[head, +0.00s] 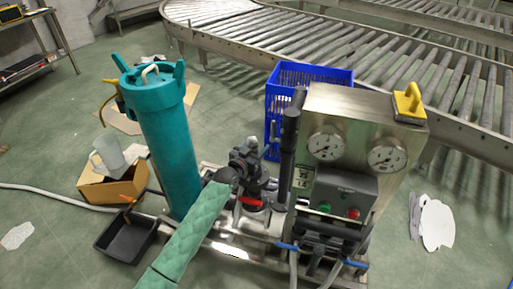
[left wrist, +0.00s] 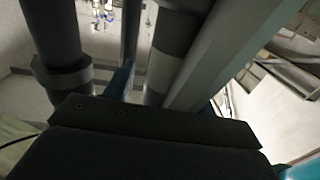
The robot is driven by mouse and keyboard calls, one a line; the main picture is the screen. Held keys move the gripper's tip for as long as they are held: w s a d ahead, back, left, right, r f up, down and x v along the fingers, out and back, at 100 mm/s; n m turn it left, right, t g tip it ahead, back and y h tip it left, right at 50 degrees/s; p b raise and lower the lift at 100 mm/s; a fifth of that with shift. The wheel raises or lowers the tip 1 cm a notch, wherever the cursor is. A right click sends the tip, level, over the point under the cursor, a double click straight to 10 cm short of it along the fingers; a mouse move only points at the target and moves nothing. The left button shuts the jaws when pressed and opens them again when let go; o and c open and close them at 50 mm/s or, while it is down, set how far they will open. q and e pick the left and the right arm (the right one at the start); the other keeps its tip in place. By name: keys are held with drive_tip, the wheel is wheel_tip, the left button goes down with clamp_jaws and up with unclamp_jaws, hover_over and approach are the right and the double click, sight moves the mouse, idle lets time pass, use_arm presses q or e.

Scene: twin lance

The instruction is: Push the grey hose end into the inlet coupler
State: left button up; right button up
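My left arm, in a green quilted sleeve, comes in from the bottom left in the head view. Its dark gripper (head: 248,162) is beside dark valve parts at the middle of the skid; its fingers blend with them, so its opening is unclear. Two grey hoses (head: 293,268) run down from the skid's front below blue levers (head: 287,246). I cannot tell which fitting is the inlet coupler or where the grey hose end is. In the left wrist view a dark block fills the bottom, with dark pipes (left wrist: 52,45) beyond it. My right gripper is not in view.
A teal filter cylinder (head: 167,150) stands left of my gripper. A gauge panel (head: 352,140) stands right of it, with a blue crate (head: 280,95) behind. A cardboard box (head: 105,190), a black tray (head: 125,240) and a pale hose (head: 50,193) lie on the left floor.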

use_arm(q)
drive_tip(key=shift+f, duration=0.2)
drive_tip(key=v, duration=0.7)
drive_tip(key=shift+s+a, duration=0.2)
drive_tip(key=shift+s, duration=0.1)
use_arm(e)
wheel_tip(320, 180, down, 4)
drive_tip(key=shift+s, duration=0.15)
use_arm(q)
drive_tip(key=shift+r, duration=0.1)
